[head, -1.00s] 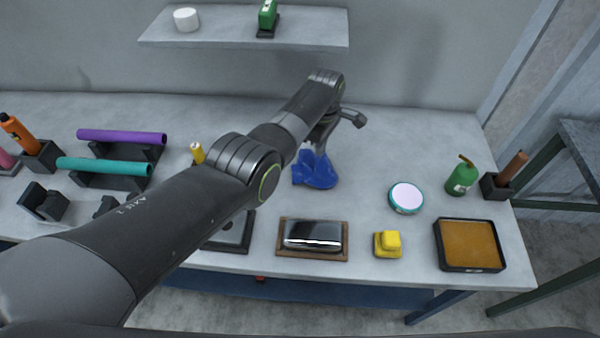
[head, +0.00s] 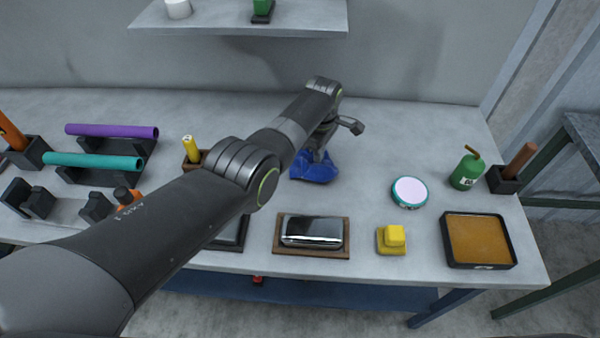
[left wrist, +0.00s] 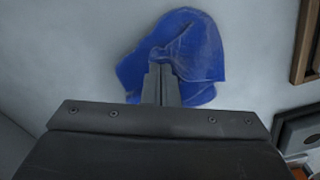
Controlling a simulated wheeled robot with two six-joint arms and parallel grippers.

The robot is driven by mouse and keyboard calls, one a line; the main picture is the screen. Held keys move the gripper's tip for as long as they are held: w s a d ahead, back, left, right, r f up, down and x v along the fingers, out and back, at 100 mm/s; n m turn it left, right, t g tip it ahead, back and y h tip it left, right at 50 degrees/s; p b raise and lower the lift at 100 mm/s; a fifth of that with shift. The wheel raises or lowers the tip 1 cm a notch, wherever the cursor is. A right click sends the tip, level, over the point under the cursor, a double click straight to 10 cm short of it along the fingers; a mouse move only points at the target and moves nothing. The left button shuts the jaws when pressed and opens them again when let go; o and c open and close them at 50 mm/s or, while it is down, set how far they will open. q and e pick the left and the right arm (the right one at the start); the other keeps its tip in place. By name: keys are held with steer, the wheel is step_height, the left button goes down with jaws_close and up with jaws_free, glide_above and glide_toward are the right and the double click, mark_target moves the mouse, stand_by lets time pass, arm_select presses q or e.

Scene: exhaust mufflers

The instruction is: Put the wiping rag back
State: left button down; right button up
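The blue wiping rag (head: 315,169) is crumpled at the back middle of the grey table. It also shows in the left wrist view (left wrist: 200,50), with a bunched fold at the fingertips. My left gripper (left wrist: 161,72) is over the rag, its two fingers close together and pinching that fold. In the head view my left gripper (head: 316,152) is partly hidden by its own wrist, just above the rag. I cannot tell whether the rag's lower edge touches the table. My right gripper is not in view.
Purple (head: 110,131) and teal (head: 95,161) tubes rest at left.

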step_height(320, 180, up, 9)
steer(key=p, duration=0.9)
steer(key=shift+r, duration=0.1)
